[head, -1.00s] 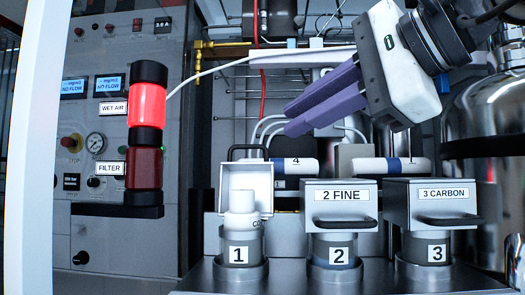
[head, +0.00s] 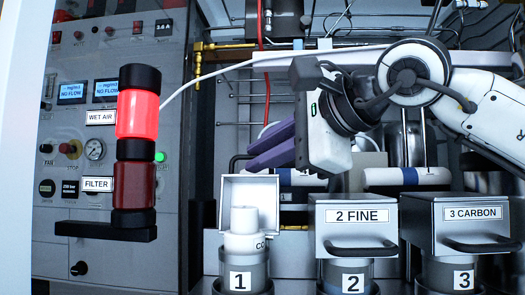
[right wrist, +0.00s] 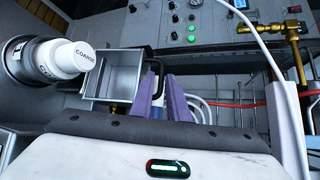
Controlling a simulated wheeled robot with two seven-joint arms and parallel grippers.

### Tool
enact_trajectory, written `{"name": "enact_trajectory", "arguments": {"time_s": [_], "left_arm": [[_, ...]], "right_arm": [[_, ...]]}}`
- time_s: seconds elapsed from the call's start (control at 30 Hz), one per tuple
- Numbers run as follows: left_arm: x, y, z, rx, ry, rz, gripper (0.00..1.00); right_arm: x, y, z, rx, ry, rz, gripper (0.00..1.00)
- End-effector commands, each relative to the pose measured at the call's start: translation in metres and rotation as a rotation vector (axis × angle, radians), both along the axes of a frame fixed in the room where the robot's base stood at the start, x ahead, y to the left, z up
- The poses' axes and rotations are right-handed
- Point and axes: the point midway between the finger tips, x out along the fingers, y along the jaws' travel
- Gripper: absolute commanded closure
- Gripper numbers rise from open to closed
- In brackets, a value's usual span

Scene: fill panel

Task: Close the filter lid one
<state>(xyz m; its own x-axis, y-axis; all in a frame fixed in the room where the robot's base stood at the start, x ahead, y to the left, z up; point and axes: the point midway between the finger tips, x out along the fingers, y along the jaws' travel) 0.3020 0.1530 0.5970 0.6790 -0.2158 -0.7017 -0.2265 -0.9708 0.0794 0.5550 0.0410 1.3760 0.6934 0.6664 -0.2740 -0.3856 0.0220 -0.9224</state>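Filter lid one (head: 275,192) stands open, a grey box-like lid tilted up behind canister 1 (head: 238,262), whose white cartridge (head: 244,222) is exposed. Its black handle (head: 236,160) shows behind its top edge. In the right wrist view the lid (right wrist: 112,75) opens toward the white cartridge marked COARSE (right wrist: 72,58), and the black handle (right wrist: 157,68) is near my fingertips. My right gripper (head: 252,157) has purple fingers pointing left, just above and behind the lid. In the right wrist view, the fingers (right wrist: 163,85) are apart, with nothing clearly held. My left gripper is not in view.
Closed lids 2 FINE (head: 356,228) and 3 CARBON (head: 457,225) stand to the right, with front handles. A red-lit indicator tower (head: 138,115) stands at the left before the control panel (head: 75,130). White and blue cylinders (head: 395,176) lie behind the lids.

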Motion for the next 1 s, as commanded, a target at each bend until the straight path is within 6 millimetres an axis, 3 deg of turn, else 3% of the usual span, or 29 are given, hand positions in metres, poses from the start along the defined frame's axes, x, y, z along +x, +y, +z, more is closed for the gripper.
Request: {"name": "enact_trajectory", "arguments": {"time_s": [0.2,0.3,1.0], "left_arm": [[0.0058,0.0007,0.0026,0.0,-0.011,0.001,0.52],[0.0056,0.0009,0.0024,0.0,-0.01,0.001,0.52],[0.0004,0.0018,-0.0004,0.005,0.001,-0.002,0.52]], "right_arm": [[0.0005,0.0001,-0.0002,0.0,0.0,0.0,0.85],[0.0005,0.0,-0.0002,0.001,0.001,0.0,1.0],[0.0001,0.0001,-0.0008,-0.001,0.002,0.0,1.0]]}}
